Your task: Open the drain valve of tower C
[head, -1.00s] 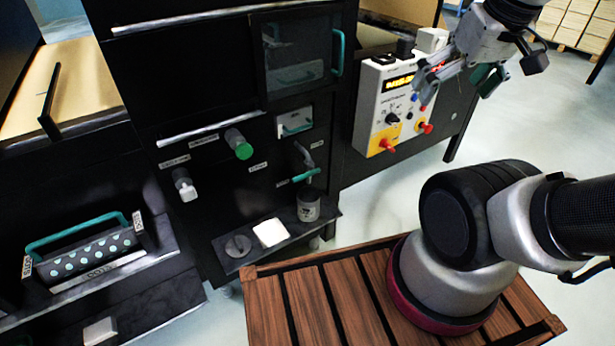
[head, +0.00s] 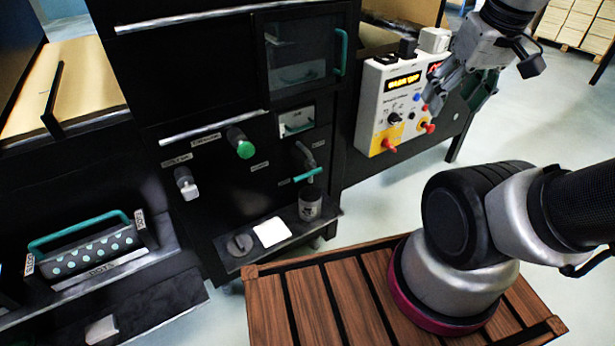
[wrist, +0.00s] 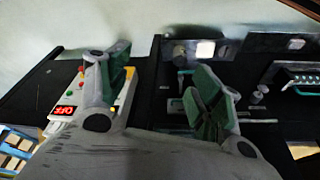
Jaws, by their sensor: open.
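A tap with a teal lever (head: 308,174) sits low on the black cabinet front, above a small grey jar (head: 309,203). The lever lies roughly crosswise. I cannot read the small labels, so I cannot confirm which tower it belongs to. In the wrist view a teal handle (wrist: 184,74) shows between my fingers, farther off. My gripper (head: 455,95) is open and empty, in front of the control box, up and to the right of the lever, apart from it. In the wrist view its two green-padded fingers (wrist: 165,82) are spread wide.
A white control box (head: 397,105) with a lit display, knobs and red buttons stands right of the cabinet. A green knob (head: 241,146) and a white knob (head: 186,184) stick out left of the tap. A shelf (head: 228,263) holds a white square. A teal-handled carrier (head: 82,245) stands left.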

